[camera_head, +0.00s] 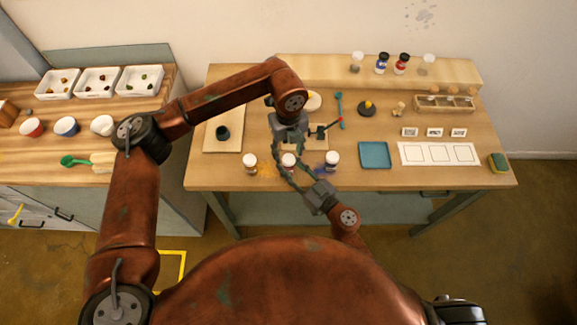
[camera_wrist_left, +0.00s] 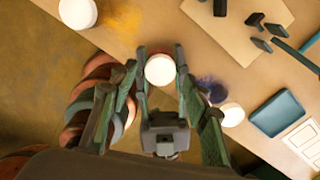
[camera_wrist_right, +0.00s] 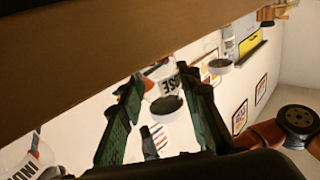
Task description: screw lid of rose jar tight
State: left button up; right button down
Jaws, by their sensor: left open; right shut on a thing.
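The rose jar (camera_head: 288,160) stands at the front of the table, in the middle of a row of three white-lidded jars. Its label shows in the right wrist view (camera_wrist_right: 168,85), between the fingers of my right gripper (camera_wrist_right: 155,88), which is shut on the jar. My left gripper (camera_head: 291,150) reaches down from above. In the left wrist view its open fingers (camera_wrist_left: 161,62) stand on either side of the round white lid (camera_wrist_left: 160,70). The lid is on the jar. Whether any finger touches the lid, and how tight it sits, I cannot tell.
A jar by orange powder (camera_head: 250,160) stands to the left, and the indigo jar (camera_head: 332,160) by purple powder to the right, both close to my fingers. A blue tray (camera_head: 375,155) and a white card (camera_head: 438,153) lie farther right. More jars stand on the back shelf (camera_head: 450,72).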

aim_at(289, 165)
pick_arm(q)
jog(key=shift+f, duration=1.25)
